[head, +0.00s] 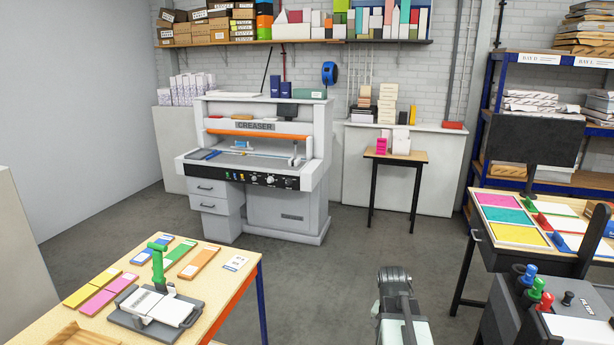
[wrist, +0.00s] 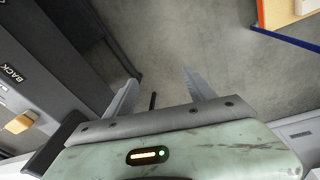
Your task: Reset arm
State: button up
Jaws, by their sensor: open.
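My arm shows at the bottom of the head view, right of centre, over the floor (head: 330,285); the fingertips cannot be made out there. In the wrist view my gripper (wrist: 160,92) is open, with its two grey fingers spread apart and nothing between them. Bare grey floor lies beyond the fingers. A thin dark rod shows between them, and I cannot tell what it is.
A wooden table (head: 222,262) with a green-handled press (head: 158,300) and coloured strips stands at the front left. The creaser machine (head: 258,160) stands behind. A table with coloured sheets (head: 515,235) and a grey machine (head: 545,310) are at the right. The middle floor is clear.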

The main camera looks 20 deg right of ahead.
jog(key=a+f+n+y+b, duration=0.1)
jog(key=a+n, duration=0.3)
jog(key=a, duration=0.9)
jog(key=w+a+f+n+b, duration=0.1)
jog(key=a+n, duration=0.4)
jog(key=a, duration=0.8)
jog(key=shift+f+y, duration=0.4)
jog(key=shift+f, duration=0.35)
